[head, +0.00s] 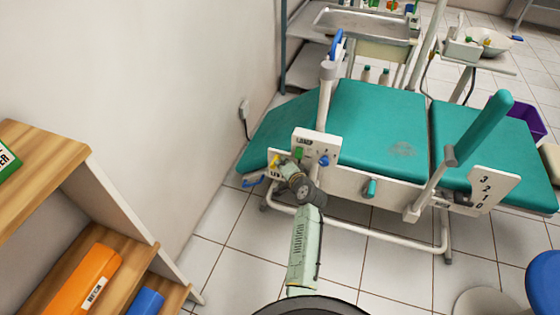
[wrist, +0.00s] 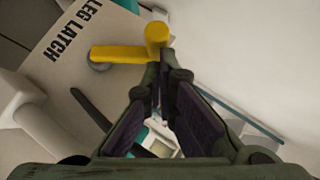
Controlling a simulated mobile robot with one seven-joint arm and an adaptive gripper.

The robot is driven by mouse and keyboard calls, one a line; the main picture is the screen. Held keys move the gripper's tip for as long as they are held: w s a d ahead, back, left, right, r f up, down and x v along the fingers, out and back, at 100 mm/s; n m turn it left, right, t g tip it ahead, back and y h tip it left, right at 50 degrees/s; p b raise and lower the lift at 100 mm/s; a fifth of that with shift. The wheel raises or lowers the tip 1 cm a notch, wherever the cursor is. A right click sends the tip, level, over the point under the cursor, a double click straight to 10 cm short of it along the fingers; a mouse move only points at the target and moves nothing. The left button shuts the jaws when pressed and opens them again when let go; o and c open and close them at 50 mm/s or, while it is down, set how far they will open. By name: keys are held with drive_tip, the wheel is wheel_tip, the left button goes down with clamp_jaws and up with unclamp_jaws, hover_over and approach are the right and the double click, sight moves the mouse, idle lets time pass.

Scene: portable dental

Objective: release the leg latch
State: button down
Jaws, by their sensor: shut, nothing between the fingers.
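The leg latch is a yellow lever with an upright knob (wrist: 156,36), on a pale plate marked LEG LATCH (wrist: 65,45) in the wrist view. In the head view the yellow lever (head: 277,161) shows small at the left end of the teal dental chair. My gripper (wrist: 160,66) is shut and empty, its fingertips right at the lever's knob end. I cannot tell whether they touch it. A dark slot (wrist: 90,107) lies in the plate below the lever. In the head view my gripper (head: 283,168) partly hides the plate.
A wooden shelf (head: 60,180) stands at left. Tiled floor is free between them.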

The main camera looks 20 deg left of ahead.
drive_tip(key=shift+w+a+f+b, duration=0.1)
drive_tip(key=shift+a+f+b, duration=0.2)
drive_tip(key=shift+a, duration=0.75)
drive_tip(key=shift+a+f+b, duration=0.2)
drive_tip(key=shift+a+f, duration=0.1)
drive_tip(key=shift+a, duration=0.75)
drive_tip(key=shift+a, duration=0.1)
drive_tip(key=v, duration=1.2)
